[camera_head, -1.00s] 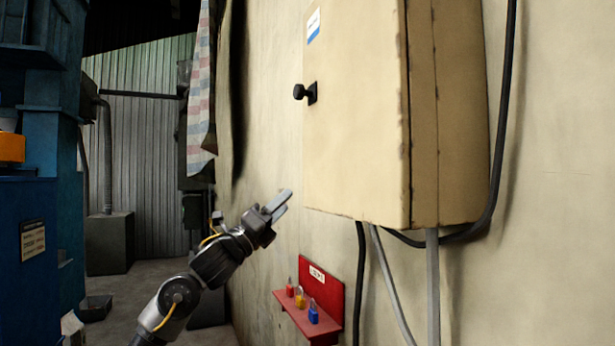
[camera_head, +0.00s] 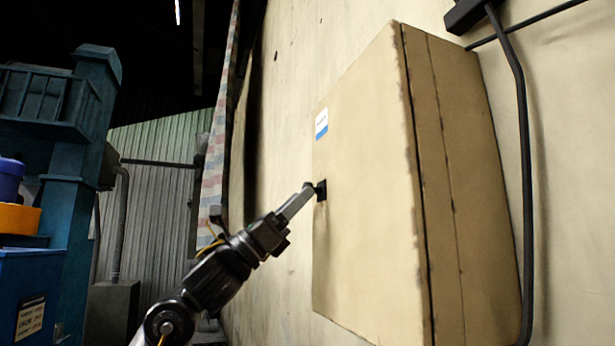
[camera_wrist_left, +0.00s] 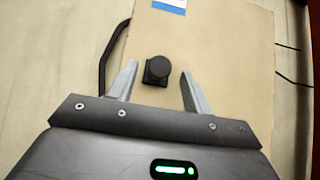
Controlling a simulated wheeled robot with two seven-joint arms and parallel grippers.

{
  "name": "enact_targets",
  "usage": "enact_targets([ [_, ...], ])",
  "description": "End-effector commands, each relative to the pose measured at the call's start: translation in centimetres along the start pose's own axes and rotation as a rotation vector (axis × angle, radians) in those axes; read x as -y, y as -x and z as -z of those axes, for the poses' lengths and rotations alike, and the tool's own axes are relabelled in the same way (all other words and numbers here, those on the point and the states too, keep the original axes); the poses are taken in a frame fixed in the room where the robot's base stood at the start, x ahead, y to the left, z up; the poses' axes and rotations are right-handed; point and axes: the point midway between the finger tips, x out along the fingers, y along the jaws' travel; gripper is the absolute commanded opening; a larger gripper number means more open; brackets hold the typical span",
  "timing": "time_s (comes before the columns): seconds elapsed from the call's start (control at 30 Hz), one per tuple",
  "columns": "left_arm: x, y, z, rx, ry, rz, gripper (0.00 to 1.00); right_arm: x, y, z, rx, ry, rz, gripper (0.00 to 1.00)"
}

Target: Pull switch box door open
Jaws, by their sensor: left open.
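The beige switch box (camera_head: 370,200) hangs on the wall with its door shut; its front also shows in the left wrist view (camera_wrist_left: 220,50). A black knob (camera_head: 320,189) sits near the door's left edge, below a blue and white label (camera_head: 321,123). My left gripper (camera_head: 307,190) is at the knob in the head view. In the left wrist view, the open jaws (camera_wrist_left: 158,82) stand on either side of the knob (camera_wrist_left: 157,69), with a gap on both sides. The knob looks slightly ahead of the fingertips. My right gripper is not in view.
A black cable (camera_head: 524,150) runs down the wall right of the box. Blue machinery (camera_head: 70,190) with an orange part (camera_head: 18,218) stands at the left. A striped cloth (camera_head: 216,160) hangs behind my arm. The space before the door looks clear.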

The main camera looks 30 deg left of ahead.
Motion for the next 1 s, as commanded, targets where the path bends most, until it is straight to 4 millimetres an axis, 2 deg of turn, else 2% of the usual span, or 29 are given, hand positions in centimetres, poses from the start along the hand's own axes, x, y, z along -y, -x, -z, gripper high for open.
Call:
enact_targets([
  [0.03,0.0,-1.2,-0.4,0.000,0.001,0.000,0.49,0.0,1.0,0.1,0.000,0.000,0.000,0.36],
  [0.23,-0.1,-3.2,-0.3,0.001,0.000,-0.001,0.49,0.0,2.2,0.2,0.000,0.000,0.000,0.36],
  [0.63,-0.1,-3.6,0.0,0.000,-0.001,-0.002,0.48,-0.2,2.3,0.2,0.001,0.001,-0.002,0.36],
  [1.0,-0.1,-3.6,0.0,0.000,-0.001,-0.002,0.00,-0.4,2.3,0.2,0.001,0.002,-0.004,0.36],
])
